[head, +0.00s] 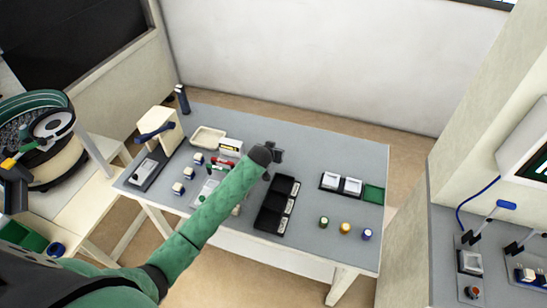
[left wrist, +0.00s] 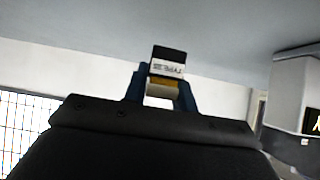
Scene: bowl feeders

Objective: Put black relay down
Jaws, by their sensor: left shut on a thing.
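A black relay (left wrist: 168,55) with a white printed label and a yellowish part below it is between the blue fingers of my left gripper (left wrist: 165,88) in the left wrist view. My left gripper also shows in the head view (head: 277,152), above the middle of the grey table (head: 310,148), just beyond a black tray with open compartments (head: 263,217). The relay cannot be told apart from the dark gripper in the head view. My right gripper is in neither view.
Several small colored pieces (head: 345,227) stand near the front edge. A cream dish (head: 208,138) and a cream machine (head: 160,130) are at the left. Table surface behind the gripper is clear.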

